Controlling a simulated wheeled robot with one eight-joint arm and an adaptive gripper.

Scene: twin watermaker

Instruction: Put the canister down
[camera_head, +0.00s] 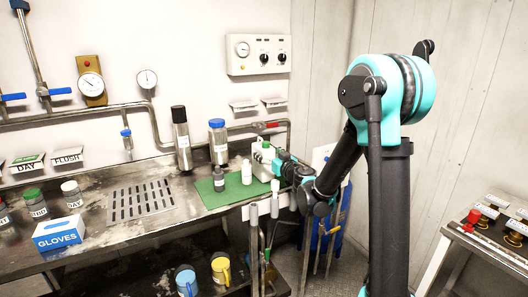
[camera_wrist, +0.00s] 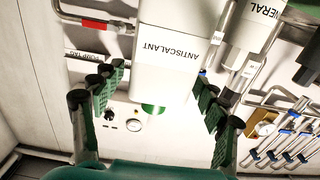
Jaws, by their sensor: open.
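The canister is a white, boxy container with a green cap, standing at the right end of the green mat (camera_head: 235,190) in the head view (camera_head: 259,160). In the wrist view the picture is upside down, and the canister (camera_wrist: 165,70) shows its ANTISCALANT label, with the green cap at the lower end. My gripper (camera_head: 278,166) is at the canister's right side in the head view. In the wrist view my gripper (camera_wrist: 158,88) is open, with one finger on each side of the canister and visible gaps. My gripper partly hides the canister in the head view.
A blue-capped cylinder (camera_head: 218,145) and a black-capped one (camera_head: 182,142) stand behind. Tools hang along the bench front below my gripper. A drain grate (camera_head: 140,200) lies left.

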